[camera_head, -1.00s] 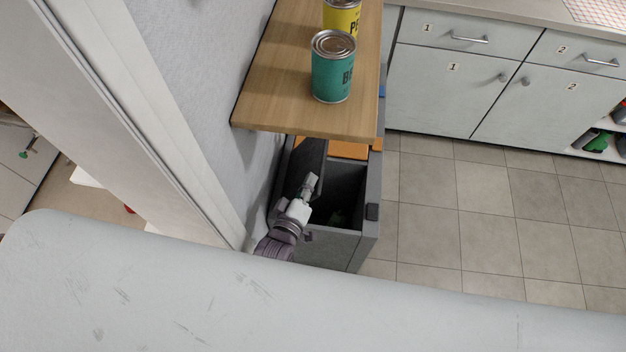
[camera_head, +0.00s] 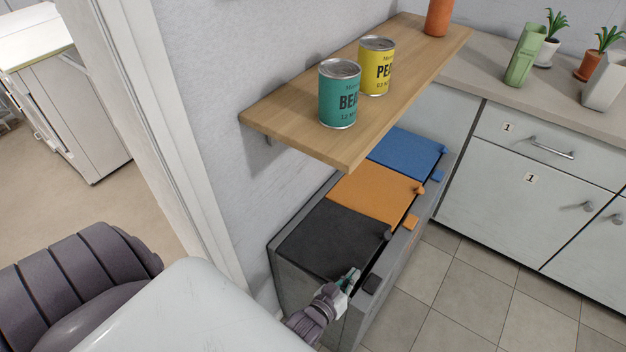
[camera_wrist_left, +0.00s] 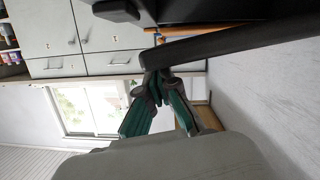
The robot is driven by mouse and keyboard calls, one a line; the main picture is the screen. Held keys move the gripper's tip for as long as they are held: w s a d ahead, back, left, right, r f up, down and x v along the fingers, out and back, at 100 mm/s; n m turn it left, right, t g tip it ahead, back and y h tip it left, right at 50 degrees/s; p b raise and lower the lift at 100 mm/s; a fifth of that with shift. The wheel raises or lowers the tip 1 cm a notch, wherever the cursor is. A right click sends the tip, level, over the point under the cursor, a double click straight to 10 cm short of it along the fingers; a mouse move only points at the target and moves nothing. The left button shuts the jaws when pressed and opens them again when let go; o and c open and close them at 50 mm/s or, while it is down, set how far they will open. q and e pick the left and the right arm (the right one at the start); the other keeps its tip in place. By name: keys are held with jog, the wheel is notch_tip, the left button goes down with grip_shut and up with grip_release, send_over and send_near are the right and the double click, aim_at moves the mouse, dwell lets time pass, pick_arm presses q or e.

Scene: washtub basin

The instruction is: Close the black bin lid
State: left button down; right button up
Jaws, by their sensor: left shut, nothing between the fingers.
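The black bin lid (camera_head: 333,241) lies nearly flat over the black bin at the near end of a row of bins. A narrow dark gap shows along its right edge, so I cannot tell if it is fully down. My left gripper (camera_head: 350,280) is shut and empty at the lid's near right corner, close to the lid's edge. In the left wrist view the gripper fingers (camera_wrist_left: 160,85) meet at the tips beside a dark edge, likely the lid (camera_wrist_left: 230,40). My right gripper is not in view.
Beside the black lid are an orange lid (camera_head: 377,192) and a blue lid (camera_head: 408,153), both down. A wooden shelf (camera_head: 300,125) with a teal can (camera_head: 339,95) and a yellow can (camera_head: 376,66) hangs above the bins. Grey cabinets (camera_head: 515,190) stand at right; the tiled floor (camera_head: 445,300) is clear.

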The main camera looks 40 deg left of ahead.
pick_arm(q)
jog(key=f+b, duration=0.2)
jog(key=f, duration=0.1)
jog(key=f+b, duration=0.1)
jog(key=f, duration=0.1)
jog(key=shift+s+d+f, duration=0.1)
jog(key=shift+d, duration=0.2)
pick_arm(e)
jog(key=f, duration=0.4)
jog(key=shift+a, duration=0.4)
